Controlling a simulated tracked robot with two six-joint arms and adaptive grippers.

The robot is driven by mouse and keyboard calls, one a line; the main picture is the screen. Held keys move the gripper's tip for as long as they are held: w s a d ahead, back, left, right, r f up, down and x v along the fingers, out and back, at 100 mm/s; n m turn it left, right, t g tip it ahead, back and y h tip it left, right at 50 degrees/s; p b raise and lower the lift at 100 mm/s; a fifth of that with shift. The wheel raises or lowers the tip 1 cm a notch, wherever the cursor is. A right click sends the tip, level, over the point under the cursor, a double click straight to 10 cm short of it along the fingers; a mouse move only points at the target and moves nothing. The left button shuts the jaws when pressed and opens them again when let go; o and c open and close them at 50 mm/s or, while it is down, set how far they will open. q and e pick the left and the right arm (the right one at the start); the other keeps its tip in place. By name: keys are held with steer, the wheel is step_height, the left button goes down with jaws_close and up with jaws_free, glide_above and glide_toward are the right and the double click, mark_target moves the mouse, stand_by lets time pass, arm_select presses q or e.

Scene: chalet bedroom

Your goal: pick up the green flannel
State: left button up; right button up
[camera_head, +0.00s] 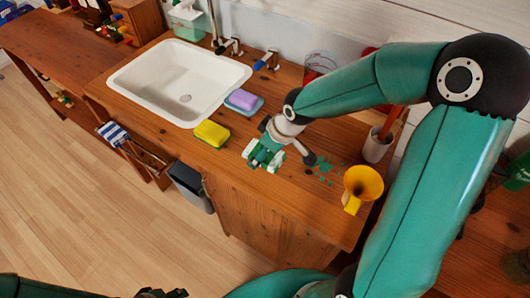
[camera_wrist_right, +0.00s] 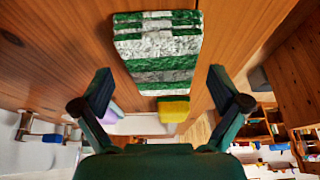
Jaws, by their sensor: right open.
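The green flannel is a folded cloth with green, white and grey stripes. In the right wrist view the flannel (camera_wrist_right: 157,48) lies ahead, centred between the spread fingers of my right gripper (camera_wrist_right: 160,92). That gripper is open, with nothing between its fingers, and points down at the flannel from close by. Only a dark bit of my left gripper (camera_head: 162,293) shows at the bottom edge of the head view; its fingers cannot be made out.
A yellow sponge (camera_head: 212,133) and a purple soap on a blue dish (camera_head: 243,100) lie left of the flannel, by the white sink (camera_head: 150,82). A yellow funnel (camera_head: 362,186), green bits (camera_head: 325,168) and a white cup (camera_head: 376,147) are to the right.

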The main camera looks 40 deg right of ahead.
steer(key=shift+f+b, duration=0.2)
steer(key=shift+b, duration=0.15)
stand_by(0.5)
steer(key=shift+c, duration=0.3)
steer(key=c, duration=1)
